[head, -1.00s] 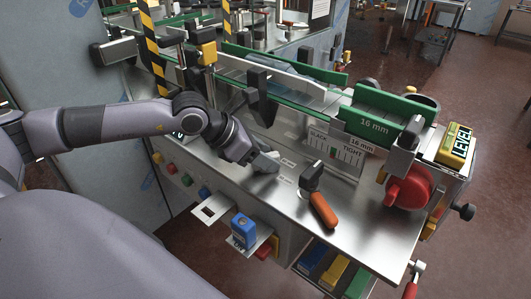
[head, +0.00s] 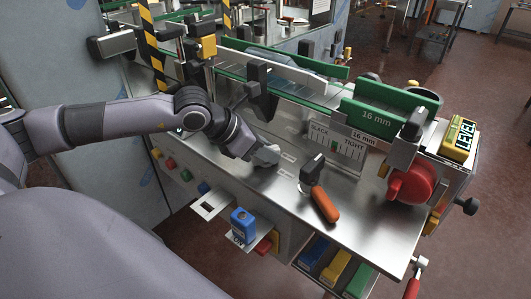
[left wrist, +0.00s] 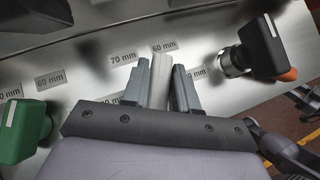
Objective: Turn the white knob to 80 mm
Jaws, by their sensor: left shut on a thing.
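My left gripper (head: 262,153) reaches over the steel panel of the machine from the left. In the left wrist view my left gripper (left wrist: 161,88) is shut on the white knob (left wrist: 160,78), a pale narrow bar upright between its two grey fingers. Labels reading 70 mm (left wrist: 123,58) and 60 mm (left wrist: 164,46) sit just beyond the fingertips. Other labels beside the fingers are partly hidden, so I cannot read them all. The knob's base and any pointer are hidden by the fingers. My right gripper is not in view.
A SLACK–TIGHT gauge (head: 337,147), green 16 mm fence (head: 376,117) and red wheel (head: 411,184) lie farther right. A blue block (head: 243,228) sits on a shelf below the panel. A green part (left wrist: 24,130) is at left.

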